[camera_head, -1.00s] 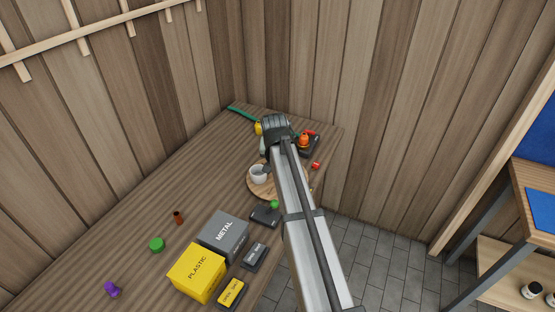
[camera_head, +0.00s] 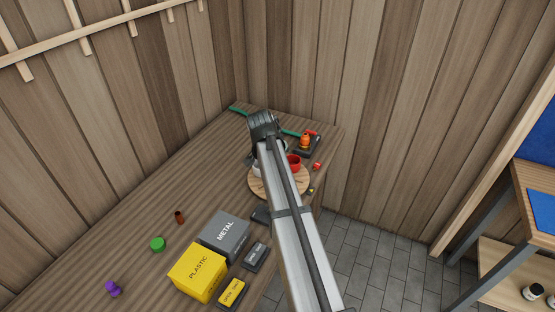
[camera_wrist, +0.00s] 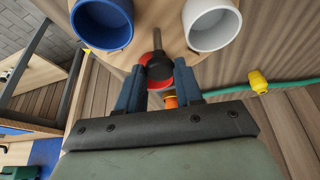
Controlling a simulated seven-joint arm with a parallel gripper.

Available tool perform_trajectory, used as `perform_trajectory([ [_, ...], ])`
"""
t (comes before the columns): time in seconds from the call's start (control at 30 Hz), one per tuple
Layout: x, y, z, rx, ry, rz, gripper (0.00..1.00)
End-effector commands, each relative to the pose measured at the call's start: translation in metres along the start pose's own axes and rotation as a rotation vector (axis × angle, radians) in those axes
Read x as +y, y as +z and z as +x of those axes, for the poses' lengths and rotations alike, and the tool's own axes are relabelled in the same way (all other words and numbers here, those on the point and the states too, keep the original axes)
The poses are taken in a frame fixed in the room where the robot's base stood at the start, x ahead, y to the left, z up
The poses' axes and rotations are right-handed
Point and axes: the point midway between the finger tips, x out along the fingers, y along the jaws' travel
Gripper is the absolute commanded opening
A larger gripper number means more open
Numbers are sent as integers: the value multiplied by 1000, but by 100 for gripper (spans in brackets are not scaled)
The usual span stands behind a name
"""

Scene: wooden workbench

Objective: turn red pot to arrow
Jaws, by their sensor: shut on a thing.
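The red pot (camera_head: 294,162) stands on a round wooden board (camera_head: 302,185), just right of my arm in the head view. A white pot (camera_wrist: 212,24) and a blue pot (camera_wrist: 102,22) stand on the same board in the wrist view. My gripper (camera_wrist: 158,78) is shut on a red and dark knob-like part (camera_wrist: 158,68) at the board's edge. A dark rod (camera_wrist: 157,40) runs from it over the board. In the head view my arm hides much of the board. I cannot make out the arrow clearly.
An orange item (camera_head: 305,141) sits on a dark base at the back right. A green hose (camera_head: 240,111) lies behind. A grey METAL box (camera_head: 224,236) and a yellow PLASTIC box (camera_head: 198,272) stand in front.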

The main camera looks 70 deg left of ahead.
Motion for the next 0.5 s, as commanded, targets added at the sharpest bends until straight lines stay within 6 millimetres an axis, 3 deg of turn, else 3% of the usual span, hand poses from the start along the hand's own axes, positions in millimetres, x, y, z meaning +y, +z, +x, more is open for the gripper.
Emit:
perform_trajectory([
  [0.5,-3,-1,0,-1,100,238,0],
])
